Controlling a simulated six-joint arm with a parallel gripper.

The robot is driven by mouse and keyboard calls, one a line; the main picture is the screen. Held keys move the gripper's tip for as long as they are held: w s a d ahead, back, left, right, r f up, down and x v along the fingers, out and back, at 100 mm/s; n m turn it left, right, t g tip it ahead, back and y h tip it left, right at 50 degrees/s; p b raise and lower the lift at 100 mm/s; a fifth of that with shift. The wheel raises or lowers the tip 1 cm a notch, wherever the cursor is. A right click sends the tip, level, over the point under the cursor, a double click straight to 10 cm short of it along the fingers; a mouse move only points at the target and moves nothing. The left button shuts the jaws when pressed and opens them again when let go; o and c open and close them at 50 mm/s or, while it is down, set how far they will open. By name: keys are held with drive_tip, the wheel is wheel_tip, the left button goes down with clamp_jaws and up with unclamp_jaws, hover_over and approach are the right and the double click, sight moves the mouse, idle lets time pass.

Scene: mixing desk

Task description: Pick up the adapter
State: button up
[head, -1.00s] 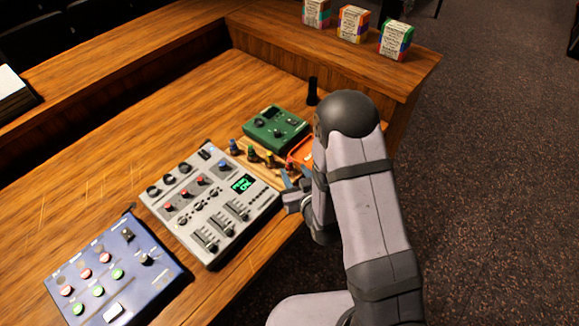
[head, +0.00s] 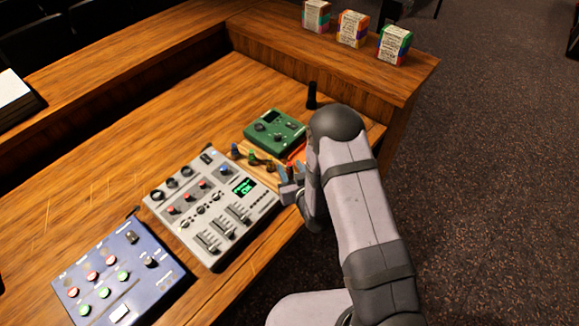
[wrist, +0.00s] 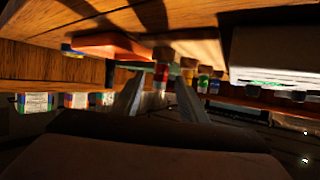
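Several small coloured adapters stand in a row on a wooden board beside the mixer. In the head view I see a blue one (head: 235,151), a green one (head: 252,158) and a darker one (head: 269,166). A red adapter (wrist: 161,76) shows in the wrist view, between the tips of my gripper (wrist: 158,88) or just beyond them. The fingers are apart, and I see no clear contact with it. In the head view my gripper (head: 289,186) is low at the near end of the row and hides that end. Which adapter is meant is unclear.
A grey mixer (head: 212,208) stands just left of my gripper. A green box (head: 274,130) and a partly hidden orange item (head: 297,151) are behind the row. A blue control box (head: 118,275) is farther left. A black cylinder (head: 312,95) stands near the raised ledge.

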sight(289, 164)
drive_tip(key=shift+x, duration=0.85)
drive_tip(key=shift+c, duration=0.4)
clamp_jaws()
drive_tip(key=shift+r, duration=0.15)
drive_tip(key=shift+r+b, duration=0.95)
drive_tip(key=shift+r, duration=3.85)
drive_tip(key=shift+a, duration=0.1)
